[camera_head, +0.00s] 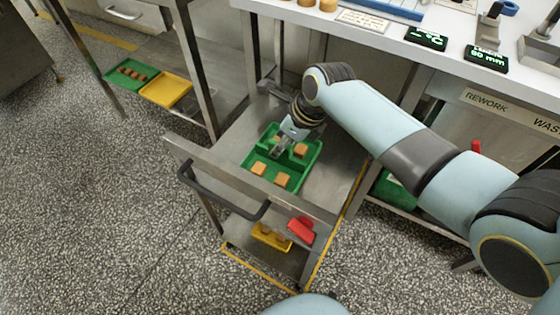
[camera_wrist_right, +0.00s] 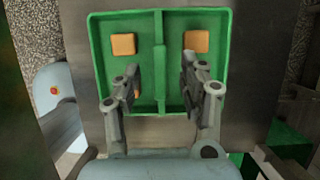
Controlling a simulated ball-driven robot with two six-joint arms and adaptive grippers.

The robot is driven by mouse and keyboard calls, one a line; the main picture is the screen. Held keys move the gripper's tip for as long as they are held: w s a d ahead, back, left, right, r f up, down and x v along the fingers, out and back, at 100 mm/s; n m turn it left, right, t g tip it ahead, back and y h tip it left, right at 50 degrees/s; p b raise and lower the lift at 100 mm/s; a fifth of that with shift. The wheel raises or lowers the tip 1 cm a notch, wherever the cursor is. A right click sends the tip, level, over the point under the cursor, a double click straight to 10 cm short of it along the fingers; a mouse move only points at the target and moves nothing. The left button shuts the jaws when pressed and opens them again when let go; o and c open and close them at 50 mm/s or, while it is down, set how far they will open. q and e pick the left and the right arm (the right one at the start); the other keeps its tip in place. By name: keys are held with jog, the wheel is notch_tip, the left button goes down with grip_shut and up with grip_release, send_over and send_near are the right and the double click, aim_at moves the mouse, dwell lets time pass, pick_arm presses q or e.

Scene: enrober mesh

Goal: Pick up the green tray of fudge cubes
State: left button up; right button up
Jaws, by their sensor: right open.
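The green tray (camera_head: 310,168) lies flat on the top of a steel cart and holds several tan fudge cubes (camera_head: 282,179). A raised divider (camera_wrist_right: 159,75) runs down its middle in the right wrist view. My right gripper (camera_head: 280,151) reaches down over the tray from the right. In the right wrist view its two fingers (camera_wrist_right: 160,68) are apart, one on each side of the divider, with nothing between them but the divider. I cannot tell whether the fingers touch it. The fingers partly hide cubes near them. My left gripper is not in view.
The cart has a black handle (camera_head: 223,196) and a lower shelf with red (camera_head: 301,229) and yellow (camera_head: 271,237) items. A side rack holds another green tray (camera_head: 130,73) and a yellow tray (camera_head: 166,89). A white counter (camera_head: 385,32) stands behind.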

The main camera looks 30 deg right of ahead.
jog(key=shift+x, duration=0.85)
grip_shut()
